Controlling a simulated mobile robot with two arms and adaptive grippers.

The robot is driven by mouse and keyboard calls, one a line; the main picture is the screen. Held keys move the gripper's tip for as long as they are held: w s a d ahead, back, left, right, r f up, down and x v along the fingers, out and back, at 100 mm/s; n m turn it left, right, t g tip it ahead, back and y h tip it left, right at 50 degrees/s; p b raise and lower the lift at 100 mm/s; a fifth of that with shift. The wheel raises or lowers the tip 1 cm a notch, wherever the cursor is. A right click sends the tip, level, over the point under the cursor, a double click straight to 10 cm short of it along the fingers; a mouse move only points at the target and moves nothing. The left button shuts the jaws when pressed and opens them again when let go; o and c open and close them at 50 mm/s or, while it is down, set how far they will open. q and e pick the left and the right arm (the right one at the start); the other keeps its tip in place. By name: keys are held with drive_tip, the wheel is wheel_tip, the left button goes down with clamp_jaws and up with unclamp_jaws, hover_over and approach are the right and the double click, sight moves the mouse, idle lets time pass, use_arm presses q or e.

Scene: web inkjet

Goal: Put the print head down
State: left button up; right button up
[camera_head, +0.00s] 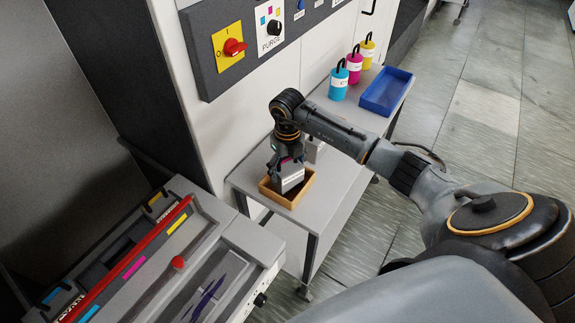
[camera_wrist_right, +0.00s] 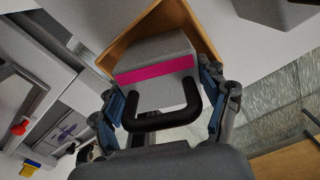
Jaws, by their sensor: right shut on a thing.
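The print head (camera_wrist_right: 155,52) is a grey block with a magenta stripe and a black handle. My right gripper (camera_wrist_right: 165,108) is shut on it at the handle end. In the head view my right gripper (camera_head: 287,160) points down, with the grey print head (camera_head: 291,178) below it. A shallow wooden tray (camera_head: 282,203) lies under the print head on a grey side table (camera_head: 322,210); its rim (camera_wrist_right: 136,48) also shows behind the print head in the wrist view. I cannot tell whether the print head touches the tray floor. My left gripper is out of view.
A grey block (camera_head: 314,150) stands behind the tray. Cyan (camera_head: 339,82), magenta (camera_head: 354,66) and yellow (camera_head: 367,52) bottles and a blue bin (camera_head: 386,92) stand farther back. The printer carriage bay (camera_head: 160,260) is at lower left, the control panel (camera_head: 250,40) above.

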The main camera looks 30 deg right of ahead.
drive_tip(key=o, duration=1)
drive_tip(key=shift+f, duration=0.2)
drive_tip(key=o, duration=0.4)
drive_tip(key=shift+r, duration=0.2)
drive_tip(key=shift+r, duration=0.2)
wheel_tip(320, 180, up, 11)
drive_tip(key=b, duration=0.3)
drive_tip(key=shift+f, duration=0.2)
drive_tip(key=shift+r, duration=0.55)
